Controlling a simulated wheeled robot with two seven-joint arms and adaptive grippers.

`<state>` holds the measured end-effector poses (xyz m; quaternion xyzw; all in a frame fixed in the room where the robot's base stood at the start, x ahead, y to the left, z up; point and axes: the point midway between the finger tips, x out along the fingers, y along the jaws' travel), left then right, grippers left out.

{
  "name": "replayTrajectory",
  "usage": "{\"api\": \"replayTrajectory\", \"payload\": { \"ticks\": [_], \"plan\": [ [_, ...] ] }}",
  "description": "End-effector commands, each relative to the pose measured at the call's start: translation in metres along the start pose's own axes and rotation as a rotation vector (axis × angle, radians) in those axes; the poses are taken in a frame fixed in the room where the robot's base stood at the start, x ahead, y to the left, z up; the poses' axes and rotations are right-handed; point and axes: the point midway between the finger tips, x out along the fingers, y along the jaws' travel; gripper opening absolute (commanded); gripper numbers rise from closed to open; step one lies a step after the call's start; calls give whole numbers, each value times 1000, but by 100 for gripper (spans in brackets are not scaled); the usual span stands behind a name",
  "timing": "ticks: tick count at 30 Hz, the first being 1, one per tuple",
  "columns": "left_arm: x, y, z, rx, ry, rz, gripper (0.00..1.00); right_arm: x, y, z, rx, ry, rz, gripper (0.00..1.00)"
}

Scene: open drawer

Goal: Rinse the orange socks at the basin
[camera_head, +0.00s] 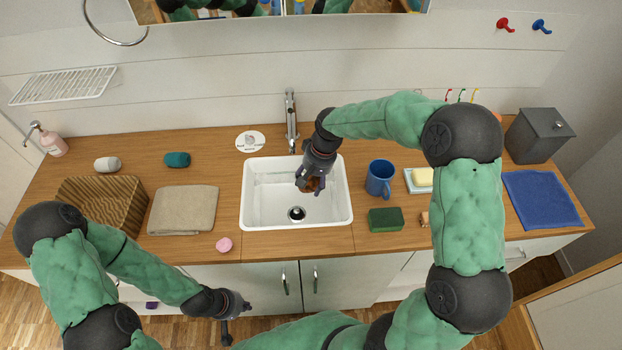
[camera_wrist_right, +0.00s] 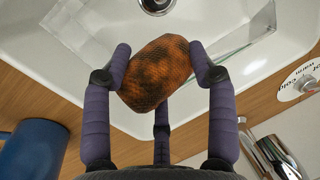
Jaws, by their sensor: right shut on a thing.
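The orange socks (camera_wrist_right: 158,72) are a rolled ball with dark brown patches. They show in the right wrist view, between the purple fingers of my right gripper (camera_wrist_right: 160,75). In the head view my right gripper (camera_head: 312,186) is shut on the socks (camera_head: 313,183), over the white basin (camera_head: 268,218), and mostly covers them. The basin's drain (camera_head: 296,213) is in front of the gripper. The metal tap (camera_head: 291,120) stands behind the basin. A clear, glassy patch shows inside the basin. My left gripper (camera_head: 240,309) is low before the cabinet; its fingers are too small to read.
Right of the basin are a blue mug (camera_head: 380,178), a green sponge (camera_head: 385,219) and a soap dish (camera_head: 418,187). To the left are a folded beige towel (camera_head: 183,210), a wicker basket (camera_head: 103,204) and a pink item (camera_head: 224,245) near the counter edge.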

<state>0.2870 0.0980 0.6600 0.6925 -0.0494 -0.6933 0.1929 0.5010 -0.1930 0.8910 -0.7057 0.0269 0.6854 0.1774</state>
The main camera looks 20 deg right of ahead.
Motion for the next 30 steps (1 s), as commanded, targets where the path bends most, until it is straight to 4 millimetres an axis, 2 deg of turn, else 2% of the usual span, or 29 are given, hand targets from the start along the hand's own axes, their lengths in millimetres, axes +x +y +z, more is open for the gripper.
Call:
{"api": "replayTrajectory", "payload": {
  "ticks": [3,30],
  "plan": [
    [10,-4,0,0,0,0,0,13,3,0,0,0,0,26],
    [65,-23,-2,0,0,0,0,84,18,0,-1,0,0,27]
  ]
}}
